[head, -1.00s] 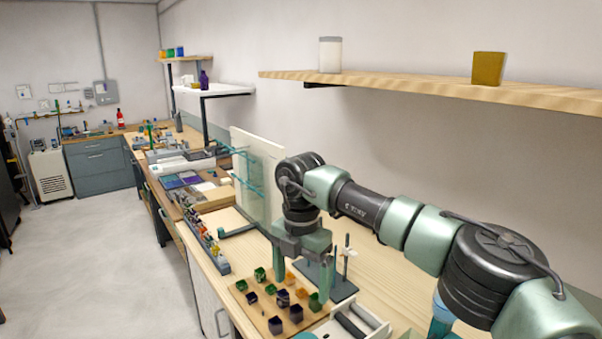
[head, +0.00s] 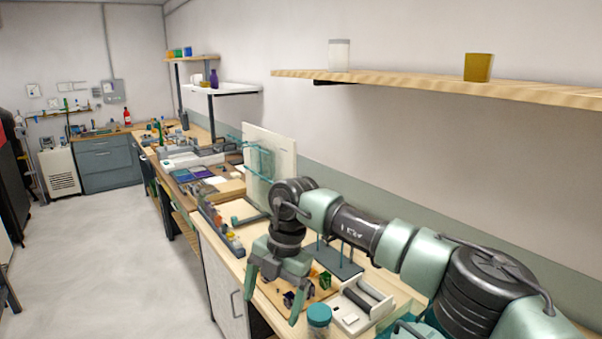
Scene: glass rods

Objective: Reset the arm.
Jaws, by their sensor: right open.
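My right gripper (head: 274,292) hangs from the arm that comes in from the lower right. Its two green fingers are spread apart and point down. I see nothing between them. It is in front of the wooden board (head: 328,290) with small dark, green and orange cups, and partly hides it. Thin teal glass rods (head: 255,180) stick out sideways at the pale upright panel (head: 284,150). My left gripper is not in view.
A dark stand plate (head: 340,262) with thin uprights is behind the gripper. A white roller device (head: 352,318) and a teal-lidded jar (head: 319,315) are to its right. A row of small bottles (head: 222,232) lines the bench's left edge. Open floor (head: 110,260) lies left.

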